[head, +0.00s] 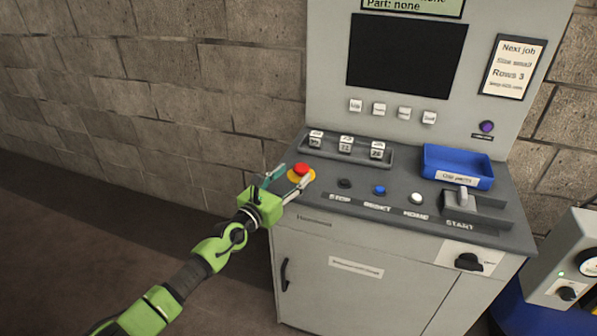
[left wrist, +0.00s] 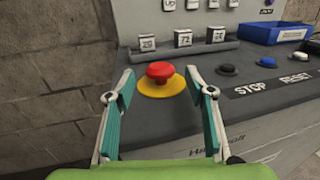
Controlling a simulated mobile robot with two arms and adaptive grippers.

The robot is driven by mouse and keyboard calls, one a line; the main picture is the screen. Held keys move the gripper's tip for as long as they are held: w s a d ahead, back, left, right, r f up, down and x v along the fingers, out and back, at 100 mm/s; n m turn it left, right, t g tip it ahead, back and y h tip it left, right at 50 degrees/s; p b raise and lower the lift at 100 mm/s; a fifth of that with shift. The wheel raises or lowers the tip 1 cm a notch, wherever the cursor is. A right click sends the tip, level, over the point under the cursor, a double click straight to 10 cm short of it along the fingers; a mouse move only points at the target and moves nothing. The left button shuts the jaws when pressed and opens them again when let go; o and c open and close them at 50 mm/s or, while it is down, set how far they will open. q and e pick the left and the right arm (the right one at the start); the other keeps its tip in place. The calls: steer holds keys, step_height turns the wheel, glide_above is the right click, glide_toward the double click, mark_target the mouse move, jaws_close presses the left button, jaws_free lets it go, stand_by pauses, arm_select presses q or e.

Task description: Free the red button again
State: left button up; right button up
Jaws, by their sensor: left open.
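The red button (head: 301,169) is a mushroom-shaped knob on a yellow disc (head: 308,177), at the left front corner of the grey console top. In the left wrist view the red button (left wrist: 160,71) stands upright, ahead of and between my fingers. My left gripper (head: 288,178) is open, with one finger at each side of the button in the head view. In the left wrist view the teal finger pads of my left gripper (left wrist: 161,88) are wide apart, and no contact with the button shows. My right gripper is in neither view.
Right of the button are the black STOP (head: 344,184), blue RESET (head: 379,190) and white HOME (head: 416,198) buttons, then the START lever (head: 463,199). Behind are a rack of number blocks (head: 346,145) and a blue tray (head: 457,166). The floor left of the console is clear.

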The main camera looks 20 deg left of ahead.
mark_target(297, 171)
arm_select(q)
steer(key=shift+b+x, duration=0.5)
steer(key=shift+x, duration=1.55)
